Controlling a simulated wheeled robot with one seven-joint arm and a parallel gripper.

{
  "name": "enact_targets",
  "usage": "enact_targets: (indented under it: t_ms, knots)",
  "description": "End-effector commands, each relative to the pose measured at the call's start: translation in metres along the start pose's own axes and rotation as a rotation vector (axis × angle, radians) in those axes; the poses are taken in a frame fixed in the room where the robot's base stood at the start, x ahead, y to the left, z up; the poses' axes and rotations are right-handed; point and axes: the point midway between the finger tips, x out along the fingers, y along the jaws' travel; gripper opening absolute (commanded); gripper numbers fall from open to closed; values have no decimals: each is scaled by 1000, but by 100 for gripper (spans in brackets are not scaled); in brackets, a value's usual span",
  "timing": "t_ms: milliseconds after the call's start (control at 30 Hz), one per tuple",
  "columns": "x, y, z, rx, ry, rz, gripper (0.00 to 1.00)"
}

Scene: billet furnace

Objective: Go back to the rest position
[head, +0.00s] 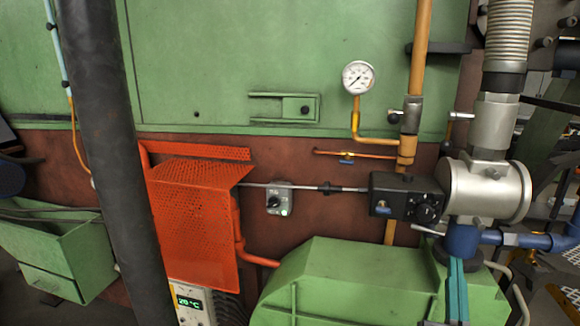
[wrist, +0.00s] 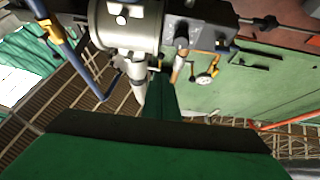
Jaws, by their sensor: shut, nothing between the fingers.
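My gripper (head: 457,268) shows in the head view as narrow teal fingers pointing up at the lower right, just below the blue valve fitting (head: 462,240). The fingers are together with nothing seen between them. In the wrist view my gripper (wrist: 160,78) extends from the wide green body at the bottom towards the silver cylinder (wrist: 125,25). I cannot tell the exact gap between fingertips and pipework. The rest of my arm is outside the head view.
A black actuator box (head: 405,197) joins the silver valve body (head: 488,190). A green rounded housing (head: 340,280) fills the lower middle. An orange perforated guard (head: 195,220) and dark pipe (head: 105,150) stand left. A pressure gauge (head: 358,77) is above.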

Motion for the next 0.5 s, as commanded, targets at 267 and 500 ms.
enact_targets:
  t_ms: [267, 500]
  knots:
    - [-84, -62, 79, 117, -134, 50, 0]
    - [-168, -109, 122, 169, -257, 75, 0]
